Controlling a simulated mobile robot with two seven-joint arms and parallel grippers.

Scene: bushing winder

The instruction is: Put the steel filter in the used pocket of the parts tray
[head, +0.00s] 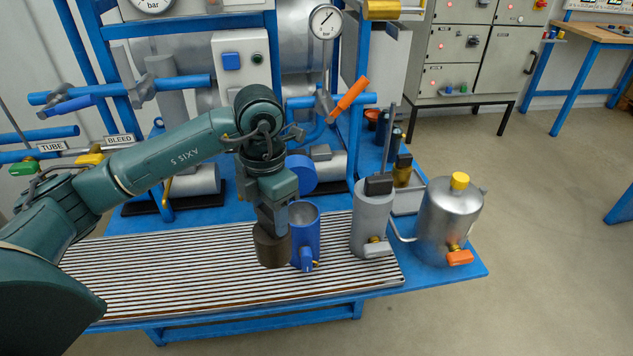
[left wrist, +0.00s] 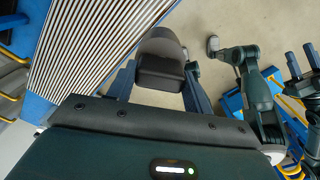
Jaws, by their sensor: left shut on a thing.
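My left gripper (head: 273,222) points down over the slatted bench top. It is shut on a dark brownish-grey cylinder, the steel filter (head: 270,247), held upright beside a blue open-topped bowl (head: 310,232). The filter covers part of the bowl; I cannot tell whether they touch. In the left wrist view the filter (left wrist: 162,62) sits between the fingers, over the edge of the slats. A pale tray (head: 407,203) shows partly behind the steel cylinders; I cannot tell its pockets or whether it is the parts tray. A dark forked shape at the wrist view's right may be my right gripper.
A grey cylinder (head: 372,220) and a steel canister with a yellow cap (head: 450,215) stand on the bench's right end. Blue pipework, gauges and an orange-handled valve (head: 350,95) rise behind. The slatted top (head: 180,275) left of the filter is clear.

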